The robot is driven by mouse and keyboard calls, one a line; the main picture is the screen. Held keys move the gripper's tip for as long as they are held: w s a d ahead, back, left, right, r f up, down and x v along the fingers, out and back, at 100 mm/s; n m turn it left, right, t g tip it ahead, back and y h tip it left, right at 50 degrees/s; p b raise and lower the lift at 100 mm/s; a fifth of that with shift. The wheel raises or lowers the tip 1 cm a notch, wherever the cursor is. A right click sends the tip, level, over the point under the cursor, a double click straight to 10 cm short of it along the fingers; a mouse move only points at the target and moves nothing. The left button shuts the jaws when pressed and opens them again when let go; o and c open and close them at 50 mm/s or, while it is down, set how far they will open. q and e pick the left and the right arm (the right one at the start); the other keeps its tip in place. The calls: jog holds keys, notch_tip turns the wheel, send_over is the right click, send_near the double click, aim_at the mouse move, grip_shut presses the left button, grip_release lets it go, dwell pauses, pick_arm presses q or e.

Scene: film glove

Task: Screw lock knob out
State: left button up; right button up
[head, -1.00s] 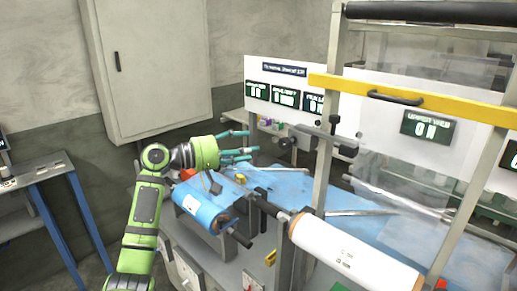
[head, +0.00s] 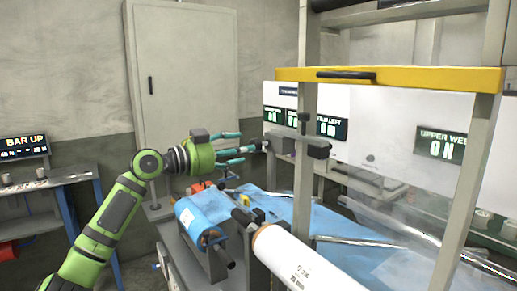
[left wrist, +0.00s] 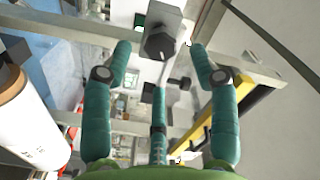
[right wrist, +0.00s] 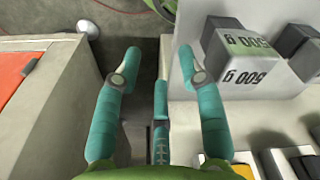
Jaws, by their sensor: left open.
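The lock knob (left wrist: 159,43) is dark and faceted, on the end of a grey clamp block (left wrist: 168,17) in the left wrist view. In the head view the grey block (head: 284,144) sits on the upright post, with its knob end toward my gripper. My left gripper (head: 243,147) is open, its teal fingers pointing at that end. In the left wrist view the left gripper (left wrist: 158,48) has its fingertips on either side of the knob with gaps; contact cannot be told. My right gripper (right wrist: 160,60) has spread, empty fingers in the right wrist view.
A blue roll (head: 203,220) and a white roll (head: 300,262) lie below the gripper. A yellow bar (head: 390,78) crosses above. Display signs (head: 331,126) stand behind. Grey 500 g weights (right wrist: 240,55) are beside the right gripper.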

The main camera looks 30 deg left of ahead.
aim_at(256, 145)
pick_arm(q)
jog(key=shift+w+d+r+p, duration=0.1)
jog(key=shift+w+r+p, duration=0.1)
jog(key=shift+w+p, duration=0.3)
jog(key=shift+w+d+r+p, duration=0.1)
jog(key=shift+w+r+p, duration=0.1)
jog(key=shift+w+p, duration=0.3)
jog(key=x, duration=0.1)
jog(key=p+x, duration=0.1)
jog(key=x, duration=0.1)
jog(key=shift+d+f, duration=0.2)
jog(key=shift+f, duration=0.05)
jog(key=shift+w+d+f, duration=0.1)
jog(key=shift+w, duration=0.1)
jog(key=shift+s, duration=0.1)
jog(key=c, duration=1.2)
pick_arm(e)
notch_tip(256, 145, up, 4)
jog(key=shift+s+d+r, duration=0.1)
jog(key=shift+s, duration=0.05)
